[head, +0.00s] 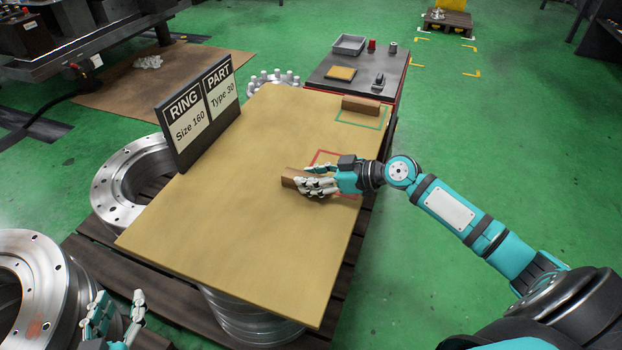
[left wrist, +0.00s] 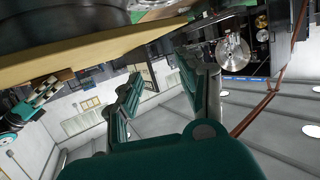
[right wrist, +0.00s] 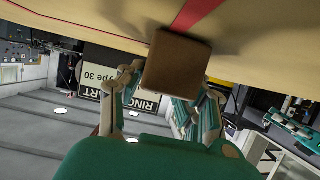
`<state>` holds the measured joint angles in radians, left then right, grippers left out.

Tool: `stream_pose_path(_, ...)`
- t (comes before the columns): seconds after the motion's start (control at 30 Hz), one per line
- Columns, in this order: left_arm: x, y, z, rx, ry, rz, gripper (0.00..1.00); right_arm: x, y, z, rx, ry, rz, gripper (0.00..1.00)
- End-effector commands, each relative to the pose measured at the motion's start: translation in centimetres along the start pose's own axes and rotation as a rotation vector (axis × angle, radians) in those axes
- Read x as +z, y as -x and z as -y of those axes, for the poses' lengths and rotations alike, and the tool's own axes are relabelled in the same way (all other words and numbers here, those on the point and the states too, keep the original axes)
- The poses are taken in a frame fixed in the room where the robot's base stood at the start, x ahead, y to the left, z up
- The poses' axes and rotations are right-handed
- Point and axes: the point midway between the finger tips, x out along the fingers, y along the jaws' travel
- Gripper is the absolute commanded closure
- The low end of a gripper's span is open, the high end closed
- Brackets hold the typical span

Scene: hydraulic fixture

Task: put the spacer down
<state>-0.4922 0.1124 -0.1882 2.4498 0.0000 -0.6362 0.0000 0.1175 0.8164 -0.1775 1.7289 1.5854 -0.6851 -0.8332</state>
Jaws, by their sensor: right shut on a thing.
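The spacer, a brown block (head: 289,177), is held in my right gripper (head: 312,186) over the tan board (head: 225,225), beside the red outlined square (head: 325,157). In the right wrist view the spacer (right wrist: 177,65) sits between the fingers of my right gripper (right wrist: 165,90), its end face towards the camera, close to the board and the red line. I cannot tell whether it touches the board. My left gripper (head: 120,308) is open and empty at the lower left, and its fingers stand apart in the left wrist view (left wrist: 165,90).
A second brown block (head: 361,105) lies at the green outlined square (head: 362,120) on the board. A sign (head: 200,110) reading "RING Size 160, PART Type 30" stands at the board's left edge. Metal rings (head: 125,180) lie to the left. The board's middle is clear.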

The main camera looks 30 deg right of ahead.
Motion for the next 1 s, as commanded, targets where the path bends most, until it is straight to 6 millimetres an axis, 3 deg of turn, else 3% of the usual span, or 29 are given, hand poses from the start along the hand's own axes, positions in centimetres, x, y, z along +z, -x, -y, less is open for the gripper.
stream_pose_path(0.5,-0.8,-0.1,-0.1,0.002,0.0,-0.047,0.6,0.1,-0.1,0.0,0.0,0.0,-0.001,0.99)
stream_pose_path(0.53,-1.0,-0.1,-0.1,0.002,0.0,-0.052,0.6,0.1,-0.1,0.0,0.0,0.0,0.0,0.63)
stream_pose_path(0.67,-1.0,-0.1,-0.1,0.002,0.0,-0.055,0.6,0.1,-0.1,0.0,0.0,0.0,0.0,0.46)
stream_pose_path(0.7,-1.0,-0.1,-0.1,0.002,0.0,-0.054,0.6,0.1,-0.1,0.0,0.0,0.0,0.0,0.42)
stream_pose_path(1.0,-0.9,-0.1,-0.1,0.002,0.001,-0.046,0.6,0.0,0.0,0.0,0.0,0.0,0.0,0.42)
